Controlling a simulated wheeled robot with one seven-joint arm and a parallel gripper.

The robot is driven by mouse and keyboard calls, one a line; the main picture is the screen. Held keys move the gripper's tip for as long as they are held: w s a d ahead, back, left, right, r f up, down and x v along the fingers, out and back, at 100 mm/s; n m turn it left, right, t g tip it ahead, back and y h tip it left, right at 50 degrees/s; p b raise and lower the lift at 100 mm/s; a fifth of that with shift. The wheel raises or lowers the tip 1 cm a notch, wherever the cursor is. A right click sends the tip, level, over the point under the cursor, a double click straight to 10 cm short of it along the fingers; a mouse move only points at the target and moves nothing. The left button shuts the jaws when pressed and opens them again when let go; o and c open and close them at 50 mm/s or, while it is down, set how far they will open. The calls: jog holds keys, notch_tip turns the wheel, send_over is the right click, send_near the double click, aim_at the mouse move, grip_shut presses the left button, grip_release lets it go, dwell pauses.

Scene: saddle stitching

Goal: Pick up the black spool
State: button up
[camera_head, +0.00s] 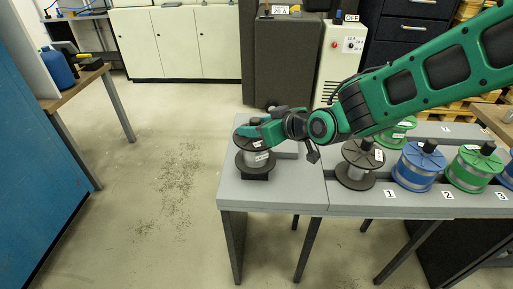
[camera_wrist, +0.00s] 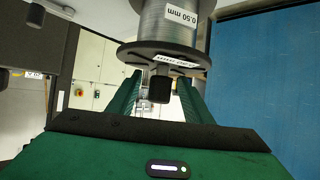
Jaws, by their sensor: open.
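A black spool (camera_head: 255,161) wound with grey wire stands upright on a black block at the left end of the grey table. My gripper (camera_head: 247,130) is at its upper end and partly hides its top flange. In the wrist view the black spool (camera_wrist: 160,50) shows its flange, wire and a "0.50 mm" label. Its black knob lies between the two green fingers of my gripper (camera_wrist: 158,92), with gaps on both sides. My gripper is open and holds nothing. A second black spool (camera_head: 354,174) stands at the slot marked 1.
Blue spools (camera_head: 416,170) and green spools (camera_head: 473,170) stand in a row to the right on the grey table (camera_head: 270,196). My arm reaches over them from the right. A dark cabinet (camera_head: 290,65) stands behind the table.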

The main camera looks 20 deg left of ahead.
grip_shut()
jog(key=shift+d, duration=0.1)
dwell(1.2)
jog(key=shift+w+r, duration=0.1)
